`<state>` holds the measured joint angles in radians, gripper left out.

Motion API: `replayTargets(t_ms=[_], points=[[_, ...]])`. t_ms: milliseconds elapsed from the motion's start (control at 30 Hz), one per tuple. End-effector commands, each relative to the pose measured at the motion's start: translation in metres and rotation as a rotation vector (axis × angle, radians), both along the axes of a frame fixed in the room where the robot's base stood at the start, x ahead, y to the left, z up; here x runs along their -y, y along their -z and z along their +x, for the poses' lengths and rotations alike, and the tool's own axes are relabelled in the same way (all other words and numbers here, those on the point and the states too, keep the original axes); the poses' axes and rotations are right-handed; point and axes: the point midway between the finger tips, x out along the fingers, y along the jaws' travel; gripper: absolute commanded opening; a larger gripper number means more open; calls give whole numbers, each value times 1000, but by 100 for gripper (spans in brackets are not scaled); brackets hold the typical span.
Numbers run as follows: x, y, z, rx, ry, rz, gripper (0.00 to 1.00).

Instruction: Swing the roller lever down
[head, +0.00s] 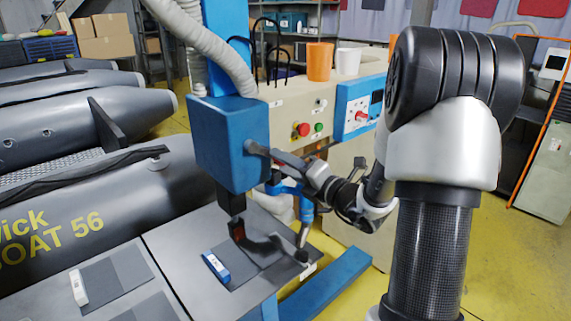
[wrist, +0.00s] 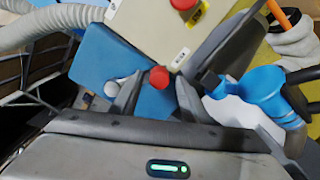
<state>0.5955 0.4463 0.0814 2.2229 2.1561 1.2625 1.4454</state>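The blue machine head (head: 230,145) stands over a grey work table. A short grey lever part (head: 254,148) sticks out of its right side; in the wrist view a round grey end (wrist: 115,88) shows against the blue housing (wrist: 95,62). A red ball knob (wrist: 158,77) shows between and just beyond my fingertips; I cannot tell if they touch it. My gripper (head: 277,155) is beside the head's right side. In the wrist view its two fingers (wrist: 158,98) are apart, with nothing held. Below the head is a dark roller part (head: 238,230).
A corrugated hose (head: 215,45) runs above the head. Grey inflatable boats (head: 75,125) fill the left.

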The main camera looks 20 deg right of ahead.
Motion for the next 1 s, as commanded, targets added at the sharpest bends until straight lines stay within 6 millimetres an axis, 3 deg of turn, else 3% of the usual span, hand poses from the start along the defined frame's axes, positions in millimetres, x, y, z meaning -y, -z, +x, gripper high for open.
replayTargets(t_ms=[267, 800, 1000], points=[[7, 0, -12, 1, 2, -3, 42], [54, 0, -126, 1, 5, -1, 42], [65, 0, -153, 1, 3, -1, 42]])
